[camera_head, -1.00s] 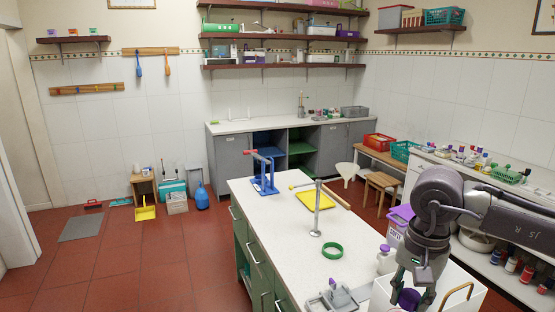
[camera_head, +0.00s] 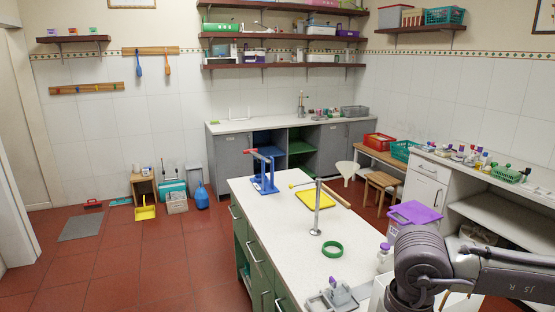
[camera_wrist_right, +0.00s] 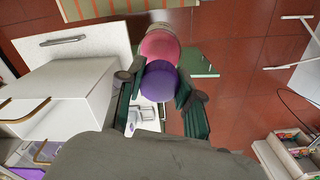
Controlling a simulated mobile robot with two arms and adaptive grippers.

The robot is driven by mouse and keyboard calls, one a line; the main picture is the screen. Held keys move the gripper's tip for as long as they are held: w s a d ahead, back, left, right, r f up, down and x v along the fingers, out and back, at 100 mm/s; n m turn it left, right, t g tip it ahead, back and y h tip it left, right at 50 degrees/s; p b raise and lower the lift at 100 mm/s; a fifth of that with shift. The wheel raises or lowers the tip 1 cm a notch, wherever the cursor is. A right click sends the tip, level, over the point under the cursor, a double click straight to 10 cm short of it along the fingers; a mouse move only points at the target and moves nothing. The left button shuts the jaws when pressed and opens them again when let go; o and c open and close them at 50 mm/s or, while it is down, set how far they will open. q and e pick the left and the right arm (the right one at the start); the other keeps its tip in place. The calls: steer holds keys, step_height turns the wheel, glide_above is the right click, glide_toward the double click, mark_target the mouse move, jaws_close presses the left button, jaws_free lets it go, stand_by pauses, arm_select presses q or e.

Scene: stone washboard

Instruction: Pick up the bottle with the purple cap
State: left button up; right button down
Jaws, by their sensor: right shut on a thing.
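In the right wrist view, a bottle with a round purple cap (camera_wrist_right: 160,82) and a pink body (camera_wrist_right: 160,44) sits between the fingers of my right gripper (camera_wrist_right: 158,92). The fingers are shut on it at the cap. The bottle's far end points away from the camera. My left gripper is in neither current view.
The white-topped island (camera_head: 275,222) holds a blue stand (camera_head: 265,175), a yellow tray (camera_head: 317,200), a metal post (camera_head: 317,210), a green ring (camera_head: 332,249) and a grey device (camera_head: 336,296). A purple-lidded box (camera_head: 414,212) stands at right. Red floor at left is mostly clear.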

step_height(320, 180, down, 14)
steer(key=b, duration=1.3)
steer(key=shift+r, duration=0.15)
steer(key=shift+a, duration=0.1)
